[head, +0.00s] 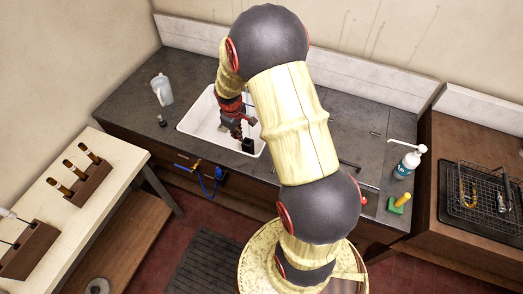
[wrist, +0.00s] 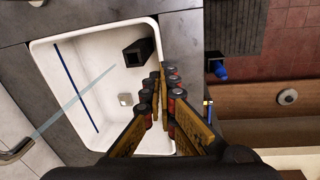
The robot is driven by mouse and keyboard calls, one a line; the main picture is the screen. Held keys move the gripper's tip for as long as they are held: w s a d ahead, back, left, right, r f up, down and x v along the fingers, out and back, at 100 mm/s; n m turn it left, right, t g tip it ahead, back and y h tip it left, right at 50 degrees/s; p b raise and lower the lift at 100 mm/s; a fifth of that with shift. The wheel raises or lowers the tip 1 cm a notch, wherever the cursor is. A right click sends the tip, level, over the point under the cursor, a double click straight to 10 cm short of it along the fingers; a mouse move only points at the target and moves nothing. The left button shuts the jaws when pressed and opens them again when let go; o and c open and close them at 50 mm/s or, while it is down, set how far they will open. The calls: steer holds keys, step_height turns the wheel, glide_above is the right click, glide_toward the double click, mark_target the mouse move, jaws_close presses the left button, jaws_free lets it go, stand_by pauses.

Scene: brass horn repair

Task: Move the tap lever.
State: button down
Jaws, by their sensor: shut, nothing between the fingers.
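The white sink (head: 195,116) is set in the dark counter. It also fills the left of the wrist view (wrist: 75,55). A grey tap spout (wrist: 18,147) shows at the lower left of the wrist view, with a pale, see-through stream (wrist: 75,98) running from it over the sink. I cannot make out the tap lever in either view; my arm covers part of the counter behind the sink in the head view. My gripper (head: 238,132) is over the sink, shut and empty. Its fingertips (wrist: 163,75) are close together near the sink's edge.
A black open box (wrist: 138,52) and a thin blue line (wrist: 76,85) show in the sink. A clear jug (head: 162,90) stands left of the sink. A pump bottle (head: 408,163) and a green-based brush (head: 399,203) stand at right. A wire basket (head: 484,190) is farther right.

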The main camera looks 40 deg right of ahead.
steer(key=s+n+g, duration=0.2)
steer(key=s+g, duration=0.1)
steer(key=s, duration=0.5)
steer(key=x, duration=0.9)
steer(key=shift+a, duration=0.2)
steer(key=s, duration=0.1)
steer(key=s+d+r, duration=0.1)
steer(key=shift+s+d+r+p, duration=0.1)
steer(key=shift+s+r+p, duration=0.1)
steer(key=shift+s+p, duration=0.1)
steer(key=shift+s+d+r, duration=0.1)
steer(key=shift+s+d, duration=0.1)
steer(key=shift+s, duration=0.1)
